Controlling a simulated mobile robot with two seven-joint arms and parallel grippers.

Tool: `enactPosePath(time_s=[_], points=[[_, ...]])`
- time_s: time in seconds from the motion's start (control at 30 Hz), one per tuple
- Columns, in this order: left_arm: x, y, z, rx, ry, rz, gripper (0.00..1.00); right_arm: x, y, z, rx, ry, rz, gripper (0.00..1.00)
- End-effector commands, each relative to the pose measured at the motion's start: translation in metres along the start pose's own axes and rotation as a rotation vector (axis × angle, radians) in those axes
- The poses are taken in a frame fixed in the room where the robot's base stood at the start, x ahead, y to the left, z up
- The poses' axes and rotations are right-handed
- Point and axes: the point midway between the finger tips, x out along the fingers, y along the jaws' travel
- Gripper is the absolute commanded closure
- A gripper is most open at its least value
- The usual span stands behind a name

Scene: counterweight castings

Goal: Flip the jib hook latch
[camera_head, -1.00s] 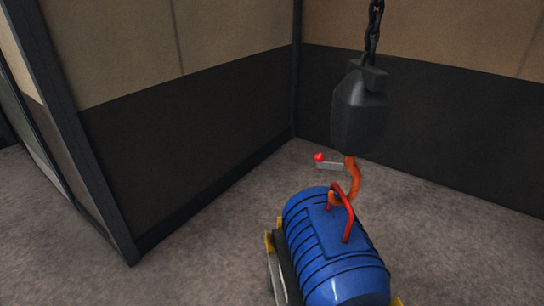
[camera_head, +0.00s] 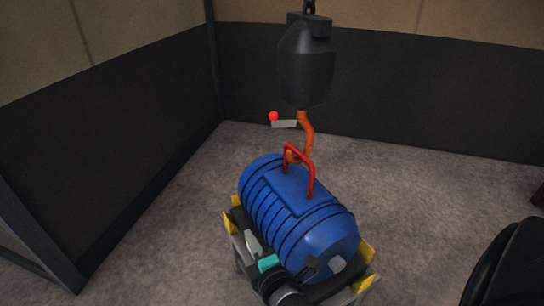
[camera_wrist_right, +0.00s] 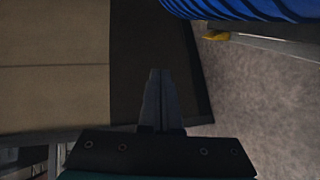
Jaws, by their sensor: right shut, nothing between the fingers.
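The orange jib hook (camera_head: 306,132) hangs below a dark grey block (camera_head: 306,65). Its lower end is at the red handle (camera_head: 299,160) of the blue ribbed casting (camera_head: 290,210). The latch is a short grey lever (camera_head: 285,124) with a red ball (camera_head: 273,116) at its tip, sticking out to the left of the hook. My right gripper (camera_head: 249,238) is low in front of the casting's left side, well below and apart from the latch. Its fingers are shut and empty, pressed together in the wrist view (camera_wrist_right: 160,75). My left gripper is not in view.
The casting rests on a stand with yellow corners (camera_head: 363,280). Dark and tan wall panels (camera_head: 120,130) meet in a corner behind. Open grey floor (camera_head: 420,220) lies right of the casting. A chain (camera_head: 309,6) runs up from the block.

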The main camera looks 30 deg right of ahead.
Motion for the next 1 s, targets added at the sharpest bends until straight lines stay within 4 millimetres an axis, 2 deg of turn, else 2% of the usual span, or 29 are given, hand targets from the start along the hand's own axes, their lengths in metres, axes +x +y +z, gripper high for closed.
enactPosePath(time_s=[0.03, 0.1, 0.2, 0.33, 0.4, 0.57, 0.77, 1.0], points=[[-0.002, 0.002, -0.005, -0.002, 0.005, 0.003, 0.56, -0.004, 0.026, 0.008, -0.068, -0.028, 0.066, 1.00], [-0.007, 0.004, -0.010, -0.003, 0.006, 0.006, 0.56, -0.013, 0.062, 0.019, -0.175, -0.073, 0.145, 1.00], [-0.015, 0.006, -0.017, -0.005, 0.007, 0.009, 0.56, -0.028, 0.106, 0.034, -0.309, -0.145, 0.236, 1.00], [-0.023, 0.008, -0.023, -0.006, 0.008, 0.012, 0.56, -0.047, 0.144, 0.048, -0.435, -0.224, 0.308, 1.00], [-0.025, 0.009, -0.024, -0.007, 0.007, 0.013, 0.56, -0.054, 0.156, 0.052, -0.475, -0.251, 0.330, 1.00], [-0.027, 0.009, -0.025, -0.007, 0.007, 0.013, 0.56, -0.057, 0.167, 0.056, -0.509, -0.273, 0.346, 1.00], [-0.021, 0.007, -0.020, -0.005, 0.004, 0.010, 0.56, -0.038, 0.176, 0.059, -0.507, -0.271, 0.348, 1.00], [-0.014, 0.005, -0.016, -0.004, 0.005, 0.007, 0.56, -0.004, 0.189, 0.065, -0.506, -0.271, 0.348, 1.00]])
